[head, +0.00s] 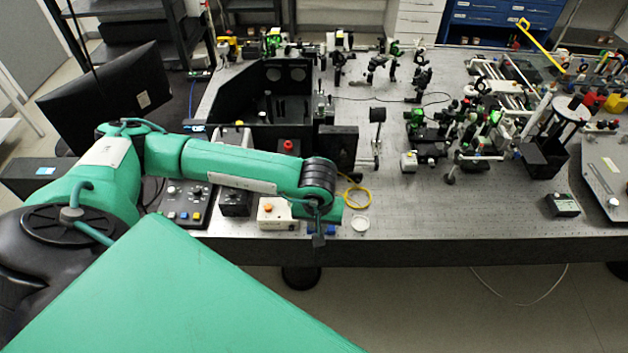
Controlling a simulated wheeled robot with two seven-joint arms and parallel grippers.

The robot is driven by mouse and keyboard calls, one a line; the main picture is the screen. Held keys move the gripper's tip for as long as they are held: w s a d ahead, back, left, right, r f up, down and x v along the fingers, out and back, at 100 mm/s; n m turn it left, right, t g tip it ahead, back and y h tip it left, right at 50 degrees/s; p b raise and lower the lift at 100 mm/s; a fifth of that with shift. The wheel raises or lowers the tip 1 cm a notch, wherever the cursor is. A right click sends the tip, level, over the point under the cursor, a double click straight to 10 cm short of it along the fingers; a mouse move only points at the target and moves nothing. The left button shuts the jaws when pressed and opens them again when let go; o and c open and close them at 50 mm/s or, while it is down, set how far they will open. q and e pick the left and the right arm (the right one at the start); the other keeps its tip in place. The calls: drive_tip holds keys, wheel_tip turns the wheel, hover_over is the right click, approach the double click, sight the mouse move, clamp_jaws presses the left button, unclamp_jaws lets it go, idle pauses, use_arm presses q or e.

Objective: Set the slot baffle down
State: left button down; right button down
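My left arm reaches in from the left over the front of the bench. Its gripper (318,238) hangs at the bench's front edge, small and dark, seen from above, and I cannot tell whether its fingers are open or shut. I cannot make out a slot baffle in it. A black upright plate (340,143) stands behind the wrist, beside the open black box (240,104); I cannot tell whether this plate is the slot baffle. The arm hides part of the area around it. My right gripper is not in view.
A small white dish (360,224) and a yellow cable loop (356,194) lie right of the gripper. A white box with an orange knob (277,213) and a control panel (186,203) are left. Optics crowd the bench's back and right; its front middle (430,215) is clear.

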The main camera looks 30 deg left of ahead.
use_arm(q)
drive_tip(key=s+d+f+m, duration=0.2)
drive_tip(key=m, duration=0.1)
drive_tip(key=s+d+f+m, duration=0.1)
drive_tip(key=shift+s+d+f+m+h, duration=0.1)
drive_tip(key=shift+d+f+m+h, duration=0.2)
drive_tip(key=shift+m, duration=0.1)
drive_tip(key=shift+a, duration=0.1)
